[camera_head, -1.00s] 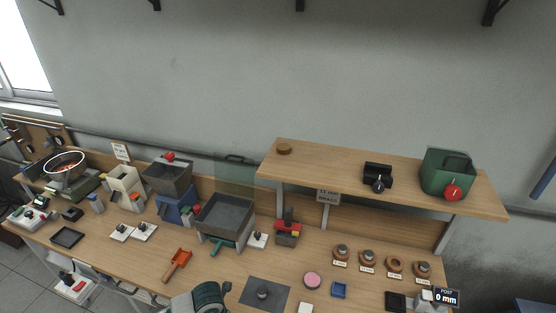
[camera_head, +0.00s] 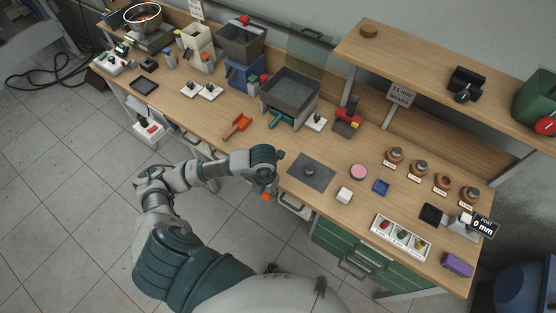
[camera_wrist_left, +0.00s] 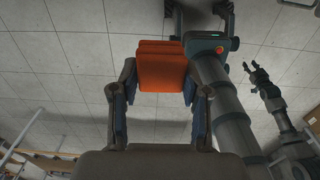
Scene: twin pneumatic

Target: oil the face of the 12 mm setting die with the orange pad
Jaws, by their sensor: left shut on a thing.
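My left gripper (camera_head: 265,188) is beside the front edge of the bench, with the orange pad (camera_head: 266,196) under it. In the left wrist view, the left gripper (camera_wrist_left: 162,90) is shut on the orange pad (camera_wrist_left: 162,68), held between both fingers. Several ring-like dies (camera_head: 394,155) stand in a row at the bench's right side, each by a small label too small to read. I cannot tell which is the 12 mm setting die. A small dark piece (camera_head: 309,172) sits on a dark mat (camera_head: 323,183). My right gripper (camera_wrist_left: 260,78) shows in the left wrist view, fingers apart and empty.
A button box (camera_head: 401,238) and purple block (camera_head: 457,264) lie at front right. A shelf (camera_head: 430,70) overhangs the back. A grey hopper tray (camera_head: 290,92) stands left.

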